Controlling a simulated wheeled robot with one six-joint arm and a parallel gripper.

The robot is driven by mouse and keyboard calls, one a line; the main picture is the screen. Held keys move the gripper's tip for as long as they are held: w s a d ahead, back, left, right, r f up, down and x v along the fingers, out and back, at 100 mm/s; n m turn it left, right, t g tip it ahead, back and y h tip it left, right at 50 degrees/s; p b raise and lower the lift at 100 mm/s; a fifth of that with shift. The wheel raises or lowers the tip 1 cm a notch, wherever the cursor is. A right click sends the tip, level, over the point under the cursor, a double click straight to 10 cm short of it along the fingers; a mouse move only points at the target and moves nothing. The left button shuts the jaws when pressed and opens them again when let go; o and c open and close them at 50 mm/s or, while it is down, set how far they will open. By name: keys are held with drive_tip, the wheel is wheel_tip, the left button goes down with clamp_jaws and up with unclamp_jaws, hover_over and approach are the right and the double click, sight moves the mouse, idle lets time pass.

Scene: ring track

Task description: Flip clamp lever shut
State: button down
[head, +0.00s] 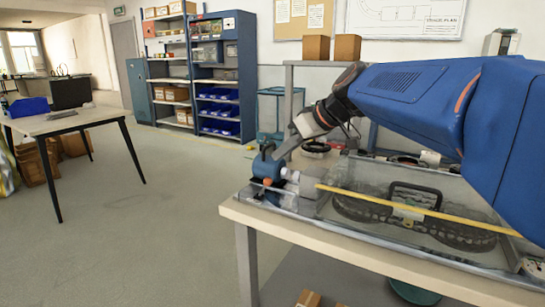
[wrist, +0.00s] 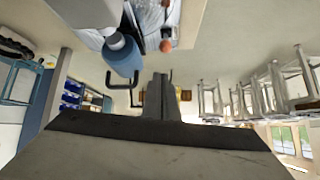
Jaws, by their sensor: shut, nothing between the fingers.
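The clamp (head: 265,166) sits at the near left corner of the clear-covered ring track (head: 345,185). It has a blue body and a small orange ball (head: 267,181). In the wrist view, the blue clamp part (wrist: 122,53) is above and left of my fingers, with the orange ball (wrist: 166,46) to its right. A thin dark bent bar (wrist: 118,82) shows below the blue part. My gripper (head: 279,153) is shut and empty, just above and beside the clamp; its fingers also show in the wrist view (wrist: 159,78). I cannot tell whether they touch the clamp or how the lever stands.
A yellow strip (head: 415,209) and a black handle (head: 415,192) lie across the clear cover. The bench edge (head: 330,243) runs along the front. Open floor (head: 165,235) lies left of the bench, with another table (head: 75,121) beyond. Shelves (head: 220,80) stand behind.

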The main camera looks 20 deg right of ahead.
drive_tip(key=shift+v, duration=1.15)
drive_tip(key=shift+s+d+f, duration=0.1)
drive_tip(key=shift+s+f, duration=0.05)
drive_tip(key=shift+f, duration=0.05)
drive_tip(key=s+a+f+m+g+h, duration=0.3)
drive_tip(key=s+f+m+h, duration=0.1)
drive_tip(key=s+f, duration=1.6)
wheel_tip(320, 180, down, 4)
drive_tip(key=shift+s+a+f+m+h, duration=0.1)
drive_tip(key=shift+s+a+m+h, duration=0.2)
drive_tip(key=shift+m+h, duration=0.1)
